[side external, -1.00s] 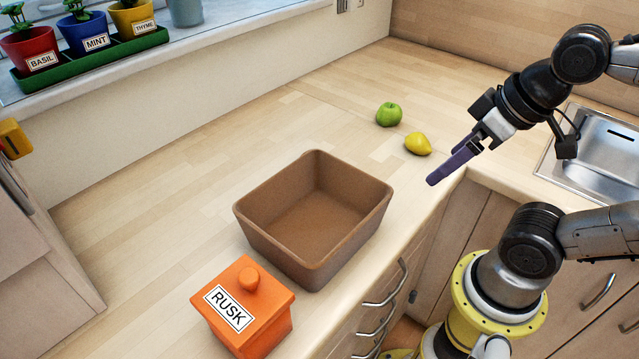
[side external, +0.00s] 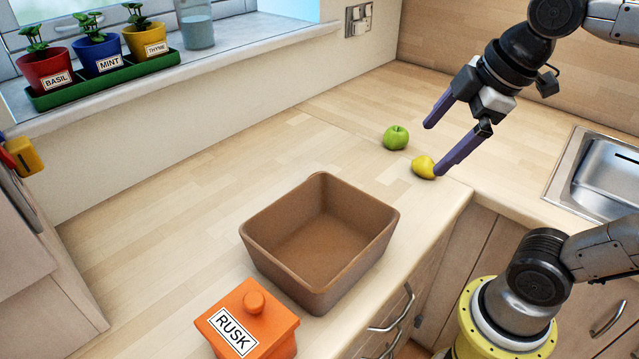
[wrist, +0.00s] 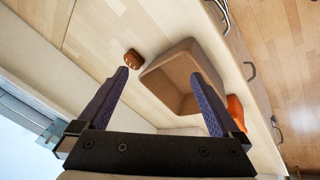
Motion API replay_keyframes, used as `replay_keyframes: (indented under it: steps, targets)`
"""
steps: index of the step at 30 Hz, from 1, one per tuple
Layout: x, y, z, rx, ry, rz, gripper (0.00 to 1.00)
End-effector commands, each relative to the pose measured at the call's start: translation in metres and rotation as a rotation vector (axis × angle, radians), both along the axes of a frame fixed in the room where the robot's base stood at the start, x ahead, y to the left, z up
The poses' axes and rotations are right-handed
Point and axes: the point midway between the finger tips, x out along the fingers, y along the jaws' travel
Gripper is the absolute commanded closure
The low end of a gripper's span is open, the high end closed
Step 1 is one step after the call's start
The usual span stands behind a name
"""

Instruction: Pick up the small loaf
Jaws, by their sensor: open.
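The small loaf (wrist: 133,58) is a little brown, scored shape on the worktop in the wrist view. It lies just beyond the tip of the left finger, to the left of the brown bin; I cannot make it out in the side view. My gripper (side external: 434,148) is open and empty above the worktop near the fruit. One fingertip overlaps the yellow fruit in the side view; I cannot tell if they touch. In the wrist view the gripper (wrist: 160,74) has both fingers spread, the right one in front of the bin.
A brown open bin (side external: 252,239) stands empty, with an orange RUSK jar (side external: 262,327) near it. A green apple (side external: 396,138) and a yellow fruit (side external: 424,168) lie farther back. The sink (side external: 585,150) is at right, herb pots (side external: 105,58) on the sill. The left worktop is clear.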

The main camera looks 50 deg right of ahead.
Motion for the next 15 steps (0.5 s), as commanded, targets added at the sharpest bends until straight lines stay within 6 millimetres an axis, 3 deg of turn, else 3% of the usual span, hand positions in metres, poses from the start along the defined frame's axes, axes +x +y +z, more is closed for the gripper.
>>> replay_keyframes:
  steps: [3, 7, 11, 15]
  targets:
    - [0.045, -0.001, 0.021, -0.102, 0.067, 0.234, 0.00]
    - [0.092, -0.002, 0.029, -0.178, 0.136, 0.450, 0.00]
    - [0.140, -0.004, 0.024, -0.220, 0.203, 0.624, 0.00]
    - [0.189, -0.007, 0.003, -0.230, 0.276, 0.751, 0.00]
